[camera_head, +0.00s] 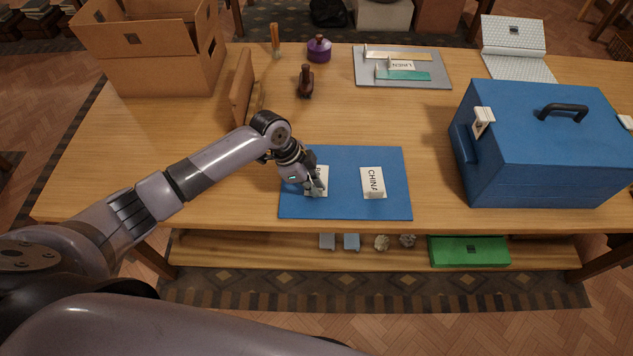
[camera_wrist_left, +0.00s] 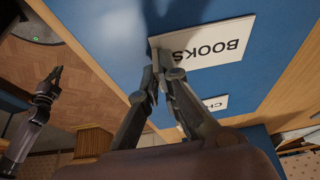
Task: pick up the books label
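The books label is a white card with black "BOOKS" lettering on the blue mat (camera_head: 345,208). In the head view the books label (camera_head: 322,176) is partly hidden by my left gripper (camera_head: 314,186). In the left wrist view the left fingertips (camera_wrist_left: 161,66) are drawn close together on the near edge of the books label (camera_wrist_left: 215,40). No clear lift off the mat shows. The china label (camera_head: 373,181) lies to the right on the same mat. My right gripper (camera_wrist_left: 54,76) shows small and dark at the left of the wrist view, its finger opening unclear.
A large blue toolbox (camera_head: 545,150) stands at the right of the table. An open cardboard box (camera_head: 160,50) is at the back left. A grey mat (camera_head: 440,80) with a linen label (camera_head: 402,65) lies at the back. The table between them is mostly clear.

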